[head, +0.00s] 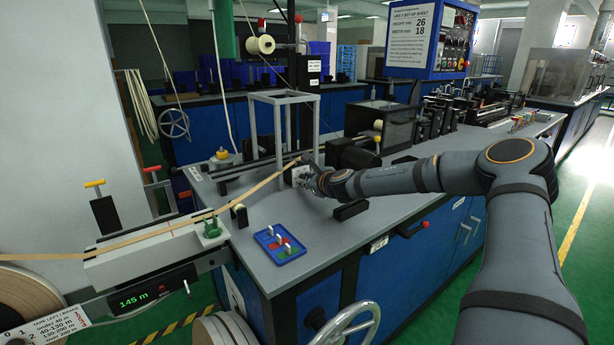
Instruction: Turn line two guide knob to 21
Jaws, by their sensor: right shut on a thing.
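My right gripper (306,178) reaches in from the right over the grey bench top and is shut at a small pale block (293,174) beside the tape path. The guide knob is hidden by the fingers, and I cannot read a scale or number there. The tan tape (250,190) runs from the lower left up to this spot, under an open grey frame (283,98). My left gripper is not in view. A set-up sheet (423,30) on the blue control cabinet shows 26 and 18 in large figures.
A blue tray (262,240) with small red, white and green parts lies on the bench front. A green clamp (211,230) stands at the bench's left edge. A display (150,293) reads 145 m. A handwheel (350,325) sits in front.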

